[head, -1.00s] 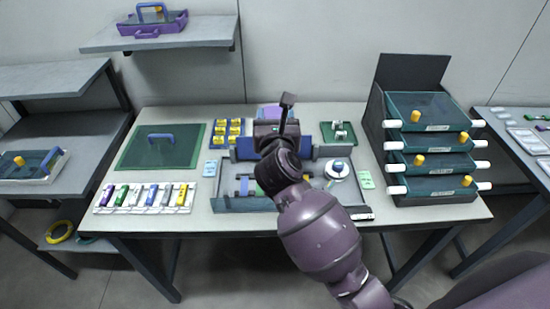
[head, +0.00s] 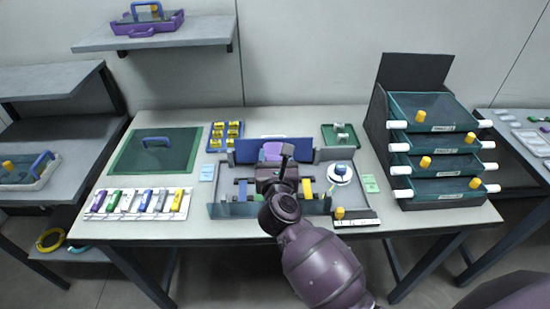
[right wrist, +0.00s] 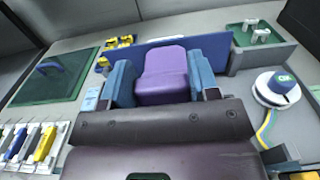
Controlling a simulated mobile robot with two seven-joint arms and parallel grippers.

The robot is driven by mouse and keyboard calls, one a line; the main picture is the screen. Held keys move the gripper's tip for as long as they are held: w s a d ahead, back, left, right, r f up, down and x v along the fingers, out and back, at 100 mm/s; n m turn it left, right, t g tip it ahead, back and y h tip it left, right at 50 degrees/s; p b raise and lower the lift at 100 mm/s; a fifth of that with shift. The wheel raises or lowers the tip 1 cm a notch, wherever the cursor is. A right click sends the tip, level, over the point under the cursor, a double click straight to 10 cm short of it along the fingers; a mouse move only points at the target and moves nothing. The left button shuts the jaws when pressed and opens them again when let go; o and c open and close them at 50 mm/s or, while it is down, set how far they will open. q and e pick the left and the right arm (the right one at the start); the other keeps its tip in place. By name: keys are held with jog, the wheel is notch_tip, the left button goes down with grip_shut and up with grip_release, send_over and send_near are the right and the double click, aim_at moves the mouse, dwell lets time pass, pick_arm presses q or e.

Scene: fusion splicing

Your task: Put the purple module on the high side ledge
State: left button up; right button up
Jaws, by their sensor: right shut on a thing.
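The purple module (head: 272,151) is a rounded purple block, just beyond my right gripper (head: 275,164) over the blue-backed work tray. In the right wrist view the module (right wrist: 164,76) sits between the two blue fingers, and the gripper is shut on it. My gripper hides its near, lower part in the head view. A grey ledge (head: 185,37) is high on the wall at the upper left, with a purple tray (head: 140,24) on it. Another grey side shelf (head: 45,80) stands at the far left, its top bare. My left gripper is not in view.
The work tray (head: 225,211) has low walls and a white round spool (head: 340,173) at right. A rack of green drawers (head: 445,190) stands at the table's right end. A green mat (head: 130,160) and a row of coloured sticks (head: 140,216) lie at left.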

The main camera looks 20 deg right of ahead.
jog(key=shift+f+b, duration=0.35)
jog(key=shift+f, duration=0.2)
jog(key=o, duration=1.3)
jog(key=shift+o, duration=0.2)
jog(key=shift+r, duration=0.1)
jog(key=shift+r, duration=0.25)
jog(key=v, duration=1.2)
jog(key=shift+r, duration=0.3)
